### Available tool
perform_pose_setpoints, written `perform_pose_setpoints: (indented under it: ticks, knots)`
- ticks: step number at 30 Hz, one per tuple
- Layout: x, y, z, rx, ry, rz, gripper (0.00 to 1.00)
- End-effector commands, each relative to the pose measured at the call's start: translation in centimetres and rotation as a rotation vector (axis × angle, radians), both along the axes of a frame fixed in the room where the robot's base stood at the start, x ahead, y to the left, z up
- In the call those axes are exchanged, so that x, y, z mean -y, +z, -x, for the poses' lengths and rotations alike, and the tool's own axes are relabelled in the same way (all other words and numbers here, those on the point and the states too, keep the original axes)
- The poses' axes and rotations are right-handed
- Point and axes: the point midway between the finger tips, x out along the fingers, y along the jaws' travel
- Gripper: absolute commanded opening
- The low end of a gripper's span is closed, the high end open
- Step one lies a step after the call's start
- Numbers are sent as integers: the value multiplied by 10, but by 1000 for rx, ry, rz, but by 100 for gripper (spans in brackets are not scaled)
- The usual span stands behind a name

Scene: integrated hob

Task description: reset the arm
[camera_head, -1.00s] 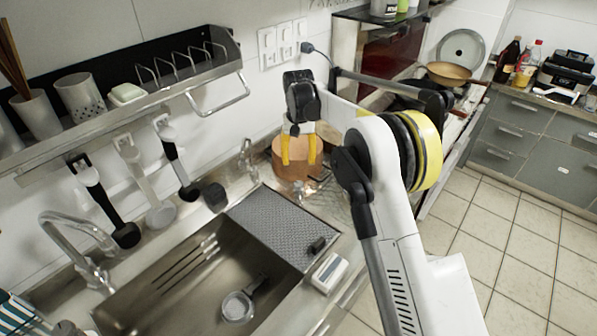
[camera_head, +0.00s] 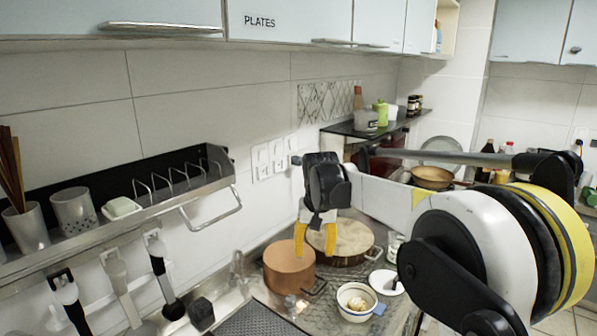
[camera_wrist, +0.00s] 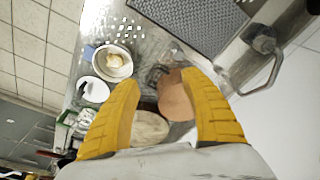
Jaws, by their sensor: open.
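My gripper (camera_head: 315,241) has two yellow fingers that are spread apart with nothing between them. In the head view it hangs fingers down, in front of a wide pan and beside a copper pot (camera_head: 289,268). In the wrist view my gripper (camera_wrist: 165,108) shows its open fingers, with the copper pot (camera_wrist: 175,97) and the round pale top of the wide pan (camera_wrist: 150,127) beyond the gap. My arm runs from the gripper to the lower right of the head view.
The wide pan (camera_head: 345,240), a white bowl (camera_head: 356,301) and a small plate (camera_head: 386,282) are on the counter. A wall rack (camera_head: 150,205) with hanging utensils is on the left. Wall cabinets (camera_head: 285,20) are above. A frying pan (camera_head: 432,177) sits farther back.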

Motion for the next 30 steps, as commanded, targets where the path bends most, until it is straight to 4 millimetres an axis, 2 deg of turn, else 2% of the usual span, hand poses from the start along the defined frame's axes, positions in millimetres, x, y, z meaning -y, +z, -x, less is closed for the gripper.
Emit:
perform_pose_setpoints:
  ticks: [1, 3, 6, 12, 17, 21, 25, 30]
  knots:
    - [14, 17, 17, 25, -8, -4, 53]
    - [30, 37, 41, 62, -14, -10, 53]
    - [52, 58, 78, 118, -24, -16, 53]
    - [93, 79, 160, 226, -44, -21, 53]
    - [118, 72, 228, 314, -59, -19, 53]
    - [135, 53, 281, 386, -73, -12, 53]
    - [144, 32, 314, 438, -81, -6, 53]
    - [150, 16, 333, 472, -87, -1, 53]
